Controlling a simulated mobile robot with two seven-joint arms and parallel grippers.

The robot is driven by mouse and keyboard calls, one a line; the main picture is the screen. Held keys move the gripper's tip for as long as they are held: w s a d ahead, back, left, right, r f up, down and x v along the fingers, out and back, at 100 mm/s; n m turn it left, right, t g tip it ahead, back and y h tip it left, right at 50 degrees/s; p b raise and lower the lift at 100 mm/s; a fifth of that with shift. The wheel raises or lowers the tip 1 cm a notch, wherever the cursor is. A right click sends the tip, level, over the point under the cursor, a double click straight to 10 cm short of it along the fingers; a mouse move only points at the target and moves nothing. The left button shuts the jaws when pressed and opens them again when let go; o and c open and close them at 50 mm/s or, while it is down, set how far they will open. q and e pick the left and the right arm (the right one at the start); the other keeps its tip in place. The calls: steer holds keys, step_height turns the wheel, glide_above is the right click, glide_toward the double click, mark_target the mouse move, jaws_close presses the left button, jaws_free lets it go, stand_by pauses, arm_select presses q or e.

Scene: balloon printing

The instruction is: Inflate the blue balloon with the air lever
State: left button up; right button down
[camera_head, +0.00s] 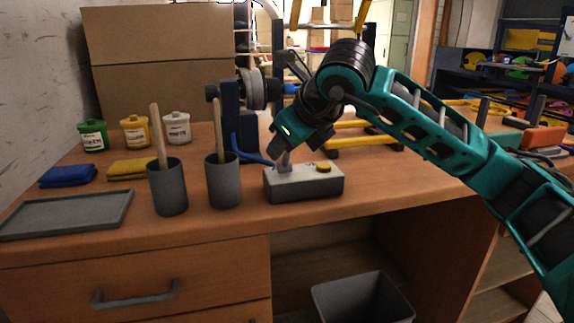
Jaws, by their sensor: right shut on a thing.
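A grey control box (315,187) with a yellow button (324,166) sits near the table's front edge. A short grey lever (285,163) stands up from the box's left part. My right gripper (289,146) reaches down over it and is shut on the lever; the fingers hide the lever's top. A blue hose (248,155) runs between the dark stand (231,112) and the box. My left gripper is not in view.
Two dark cups (168,190) (224,185) with wooden sticks stand left of the box. A bin (362,300) is below.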

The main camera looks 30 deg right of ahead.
steer(key=shift+s+a+f+t+b, duration=0.1)
steer(key=shift+s+f+t+b, duration=0.25)
steer(key=shift+t+b, duration=0.75)
steer(key=shift+s+r+b, duration=0.1)
steer(key=shift+b, duration=0.2)
steer(key=shift+g, duration=0.3)
steer(key=c, duration=0.8)
jaws_free()
steer(key=shift+p+v, duration=1.3)
steer(key=shift+v, duration=5.2)
steer(key=shift+a, duration=0.1)
